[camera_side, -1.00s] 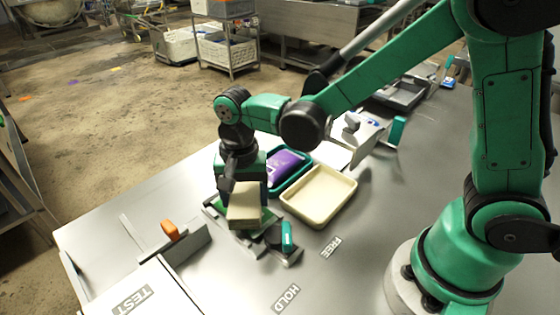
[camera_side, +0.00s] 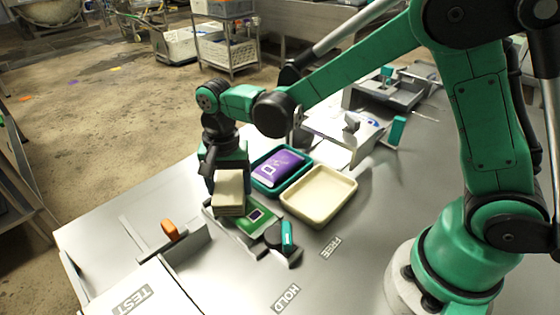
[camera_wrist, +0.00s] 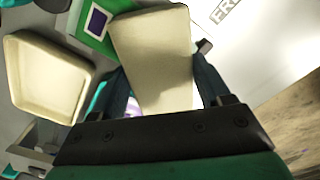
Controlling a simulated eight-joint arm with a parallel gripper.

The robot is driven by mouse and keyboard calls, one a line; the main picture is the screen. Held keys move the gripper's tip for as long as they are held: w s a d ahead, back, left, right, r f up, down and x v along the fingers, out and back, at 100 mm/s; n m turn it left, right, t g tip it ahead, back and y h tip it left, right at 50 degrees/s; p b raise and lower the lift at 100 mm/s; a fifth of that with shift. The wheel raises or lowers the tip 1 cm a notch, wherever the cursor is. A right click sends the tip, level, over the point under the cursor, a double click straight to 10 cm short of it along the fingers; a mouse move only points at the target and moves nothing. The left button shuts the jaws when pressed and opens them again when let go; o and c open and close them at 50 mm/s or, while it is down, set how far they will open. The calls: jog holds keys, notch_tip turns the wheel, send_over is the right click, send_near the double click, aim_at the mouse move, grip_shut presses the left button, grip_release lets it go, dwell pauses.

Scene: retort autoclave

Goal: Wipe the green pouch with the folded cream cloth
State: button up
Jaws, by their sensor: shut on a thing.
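My gripper (camera_side: 226,172) is shut on the folded cream cloth (camera_side: 229,193), a layered block hanging below the jaws. The cloth also fills the middle of the wrist view (camera_wrist: 153,55), between my two fingers (camera_wrist: 160,92). The green pouch (camera_side: 249,222) lies flat below, with a white-edged dark patch on it; it also shows at the top of the wrist view (camera_wrist: 91,33). The cloth covers the pouch's far left part in the side view. I cannot tell whether cloth and pouch touch.
A teal tray with a purple pouch (camera_side: 279,167) and an empty cream tray (camera_side: 345,187) stand right of the cloth. A clamp with a teal handle (camera_side: 288,234) sits beside the green pouch. An orange-handled fixture (camera_side: 169,230) stands at left. The table near FREE and HOLD is clear.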

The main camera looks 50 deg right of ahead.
aim_at(255, 215)
jog(key=shift+w+r, duration=0.15)
jog(key=shift+r, duration=3.85)
jog(key=shift+f, duration=0.15)
jog(key=shift+f, duration=3.55)
jog(key=shift+s+f, duration=0.2)
jog(key=shift+f, duration=0.1)
jog(key=shift+c, duration=0.5)
jog(key=shift+s+f, duration=0.1)
jog(key=shift+s, duration=2.95)
jog(key=shift+w, duration=3.3)
jog(key=shift+r, duration=4.1)
